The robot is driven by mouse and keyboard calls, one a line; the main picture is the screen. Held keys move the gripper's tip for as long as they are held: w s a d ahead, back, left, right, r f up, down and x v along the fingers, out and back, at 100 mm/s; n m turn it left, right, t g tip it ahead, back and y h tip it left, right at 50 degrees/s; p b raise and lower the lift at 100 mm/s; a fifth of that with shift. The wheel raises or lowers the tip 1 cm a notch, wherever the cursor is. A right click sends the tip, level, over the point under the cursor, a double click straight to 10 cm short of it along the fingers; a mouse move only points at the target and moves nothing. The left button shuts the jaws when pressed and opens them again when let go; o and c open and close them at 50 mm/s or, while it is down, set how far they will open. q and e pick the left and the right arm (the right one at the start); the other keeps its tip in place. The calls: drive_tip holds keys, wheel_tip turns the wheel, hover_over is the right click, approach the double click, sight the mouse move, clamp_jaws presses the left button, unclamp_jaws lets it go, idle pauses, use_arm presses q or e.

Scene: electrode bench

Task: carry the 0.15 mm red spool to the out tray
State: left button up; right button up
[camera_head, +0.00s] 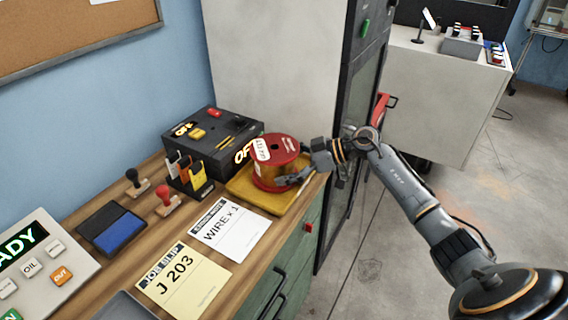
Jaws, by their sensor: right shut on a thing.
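A red spool (276,148) with gold-coloured wire and a white label stands upright at the bench's right edge. The label is too small to read surely. My right gripper (297,165) reaches in from the right and is shut on the spool's side. The spool is over a yellow tray (262,200); I cannot tell whether its base touches the tray floor. No lettering shows on the tray. My left gripper is out of view.
A black box (213,130) with buttons stands behind the spool. A rack of coloured tags (190,181), two stamps, a blue ink pad (113,229), paper slips (230,229) and a control panel (40,265) fill the bench to the left. A dark cabinet (357,110) stands behind my right arm.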

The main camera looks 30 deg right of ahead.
drive_tip(key=o, duration=1.5)
drive_tip(key=shift+s+a+r, duration=0.1)
drive_tip(key=shift+s+r, duration=0.05)
drive_tip(key=shift+s, duration=0.05)
drive_tip(key=shift+s+d, duration=0.15)
drive_tip(key=shift+d, duration=0.25)
drive_tip(key=b+v, duration=0.1)
drive_tip(key=v, duration=1)
drive_tip(key=shift+b, duration=0.3)
drive_tip(key=shift+s+r, duration=0.1)
drive_tip(key=shift+r, duration=0.05)
